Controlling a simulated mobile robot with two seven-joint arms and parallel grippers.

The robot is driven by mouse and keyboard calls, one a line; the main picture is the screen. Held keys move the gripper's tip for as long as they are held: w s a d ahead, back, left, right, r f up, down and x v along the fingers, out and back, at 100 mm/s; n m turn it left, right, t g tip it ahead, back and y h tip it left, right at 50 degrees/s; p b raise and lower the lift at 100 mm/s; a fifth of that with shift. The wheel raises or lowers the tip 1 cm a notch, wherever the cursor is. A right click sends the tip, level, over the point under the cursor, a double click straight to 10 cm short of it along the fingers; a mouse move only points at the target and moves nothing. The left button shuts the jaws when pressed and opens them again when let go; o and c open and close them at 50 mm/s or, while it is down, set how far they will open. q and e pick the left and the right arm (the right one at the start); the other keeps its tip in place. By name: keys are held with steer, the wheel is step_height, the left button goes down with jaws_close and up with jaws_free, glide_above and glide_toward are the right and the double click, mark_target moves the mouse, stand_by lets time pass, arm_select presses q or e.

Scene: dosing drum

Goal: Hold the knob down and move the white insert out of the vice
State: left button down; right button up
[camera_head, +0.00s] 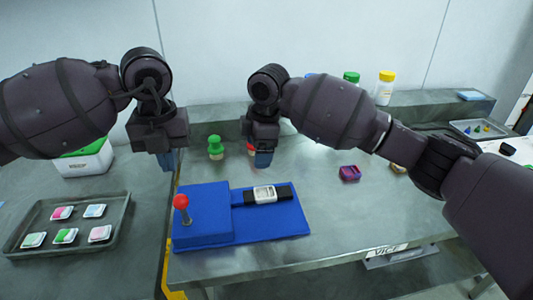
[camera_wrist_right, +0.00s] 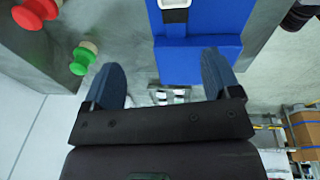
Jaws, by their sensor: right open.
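The blue vice (camera_head: 215,230) stands on the grey table, with a red knob (camera_head: 181,202) upright on its left part. The white insert (camera_head: 265,194) sits between the vice's black jaws. In the right wrist view the vice (camera_wrist_right: 198,52) is at the top, and the insert (camera_wrist_right: 174,3) is cut by the upper edge. My left gripper (camera_head: 167,160) hangs above and behind the knob, apart from it; its finger gap does not show. My right gripper (camera_head: 263,158) hangs behind the insert, and the right wrist view shows its blue fingers (camera_wrist_right: 160,72) apart and empty.
A tray (camera_head: 122,226) with several small coloured pieces lies at the left, near a white box (camera_head: 82,163). A green peg-like piece (camera_head: 215,148) stands behind the vice. A purple block (camera_head: 350,173) lies to the right. The table right of the vice is mostly clear.

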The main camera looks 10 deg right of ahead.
mark_target(266, 194)
steer(key=shift+m+g+h, duration=0.4)
steer(key=shift+g+h, duration=0.2)
steer(key=shift+h, duration=0.2)
steer(key=f, duration=0.4)
steer(key=d+f, duration=0.1)
steer(key=f, duration=0.4)
steer(key=s+f, duration=0.1)
steer(key=f, duration=0.3)
steer(key=shift+d+f, duration=0.3)
steer(key=shift+d, duration=0.1)
steer(key=shift+c, duration=0.3)
steer(key=shift+w, duration=0.1)
steer(key=c, duration=0.9)
steer(key=shift+c, duration=0.3)
